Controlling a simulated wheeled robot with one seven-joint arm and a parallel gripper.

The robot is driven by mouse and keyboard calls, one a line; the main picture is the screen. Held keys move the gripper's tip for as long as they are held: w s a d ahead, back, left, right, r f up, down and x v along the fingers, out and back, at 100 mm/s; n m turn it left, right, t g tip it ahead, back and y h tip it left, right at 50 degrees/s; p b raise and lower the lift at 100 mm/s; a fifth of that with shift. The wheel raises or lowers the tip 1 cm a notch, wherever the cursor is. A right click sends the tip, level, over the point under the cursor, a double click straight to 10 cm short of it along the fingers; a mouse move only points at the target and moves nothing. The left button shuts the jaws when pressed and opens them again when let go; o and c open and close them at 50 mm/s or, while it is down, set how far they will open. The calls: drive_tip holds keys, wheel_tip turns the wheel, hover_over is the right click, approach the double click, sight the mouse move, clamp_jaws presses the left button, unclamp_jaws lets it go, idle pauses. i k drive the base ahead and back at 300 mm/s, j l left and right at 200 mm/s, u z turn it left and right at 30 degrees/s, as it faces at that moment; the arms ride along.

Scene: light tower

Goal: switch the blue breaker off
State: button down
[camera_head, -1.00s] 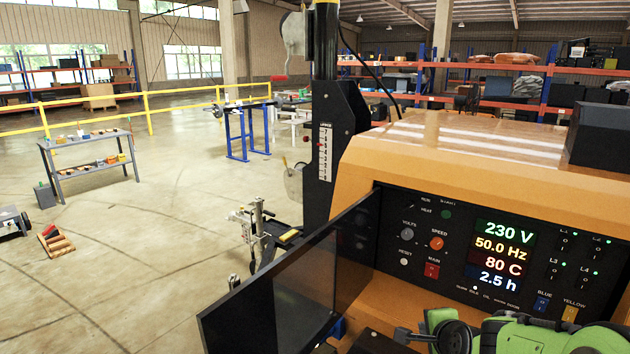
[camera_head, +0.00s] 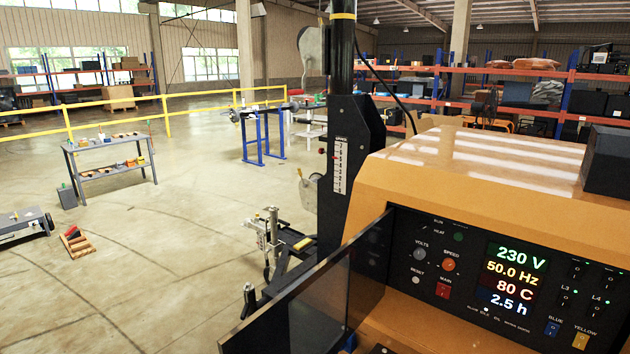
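The blue breaker (camera_head: 552,328) is a small blue switch low on the black control panel (camera_head: 420,226), under the label BLUE. A yellow breaker (camera_head: 581,341) sits to its right. The blue breaker's lever position is too small to tell. The panel's display (camera_head: 511,277) reads 230 V, 50.0 Hz, 80 C and 2.5 h. A red MAIN switch (camera_head: 443,290) lies to the left of the display. My gripper is not in view.
A dark, see-through panel door (camera_head: 290,312) stands open at the left of the control panel. The orange tower housing (camera_head: 400,180) and black mast (camera_head: 345,150) rise behind it. The floor at left is largely open, with a workbench (camera_head: 108,148) and yellow railing (camera_head: 120,125).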

sight(551, 329)
drive_tip(key=k+l+z, duration=0.15)
drive_tip(key=z, duration=1.15)
